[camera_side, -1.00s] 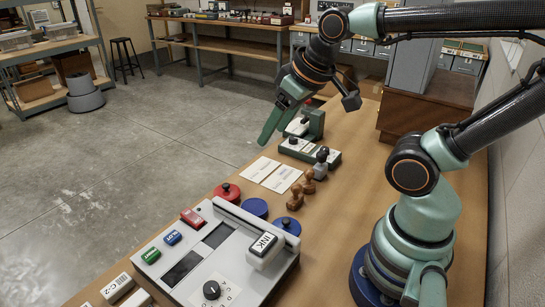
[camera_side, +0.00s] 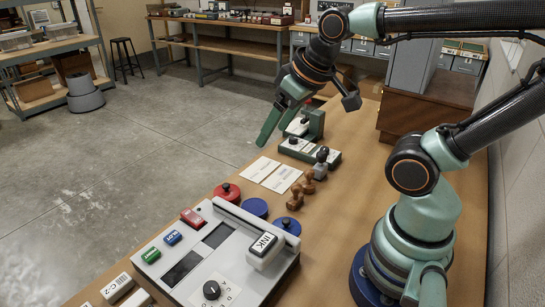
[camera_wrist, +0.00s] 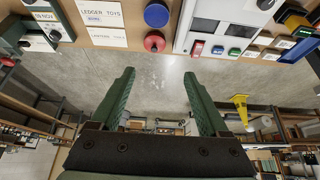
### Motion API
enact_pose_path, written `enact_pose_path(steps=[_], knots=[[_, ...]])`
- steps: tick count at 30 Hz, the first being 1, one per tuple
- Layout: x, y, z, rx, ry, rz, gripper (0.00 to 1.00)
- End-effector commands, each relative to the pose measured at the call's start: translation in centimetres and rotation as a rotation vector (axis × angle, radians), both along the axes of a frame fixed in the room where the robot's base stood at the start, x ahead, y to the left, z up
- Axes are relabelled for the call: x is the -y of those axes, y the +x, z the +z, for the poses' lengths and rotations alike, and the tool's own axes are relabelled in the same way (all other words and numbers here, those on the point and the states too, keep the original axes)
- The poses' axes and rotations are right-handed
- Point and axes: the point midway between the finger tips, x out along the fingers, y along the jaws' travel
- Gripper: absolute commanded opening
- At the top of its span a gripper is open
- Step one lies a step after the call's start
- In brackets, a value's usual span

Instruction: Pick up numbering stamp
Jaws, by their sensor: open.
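A small upright stamp with a grey metal body and a dark round knob (camera_side: 321,169) stands on the wooden table, right of the white cards; it looks like the numbering stamp. I cannot make it out in the wrist view. My gripper (camera_side: 269,132) is up and to the left of it, beyond the table's left edge in the picture, with its green fingers pointing down and left. In the wrist view my gripper (camera_wrist: 159,75) has its fingers wide apart with nothing between them, only floor behind.
Two wooden-handled stamps (camera_side: 296,199) stand just in front of the grey stamp. White cards (camera_side: 262,169), a red round tin (camera_side: 226,194), blue round pads (camera_side: 255,208) and a large grey console (camera_side: 225,265) fill the near left. A green device (camera_side: 313,124) stands behind.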

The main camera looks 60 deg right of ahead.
Motion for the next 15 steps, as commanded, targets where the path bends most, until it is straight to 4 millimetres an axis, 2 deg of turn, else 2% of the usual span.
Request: enact_pose_path(steps=[8, 11, 15], knots=[[0.4, 0.2, 0.0, -0.009, 0.006, -0.023, 0.78], [1.7, 0.7, -0.4, -0.041, 0.025, -0.106, 0.78], [5.5, 1.9, -1.3, -0.118, 0.079, -0.326, 0.78]])
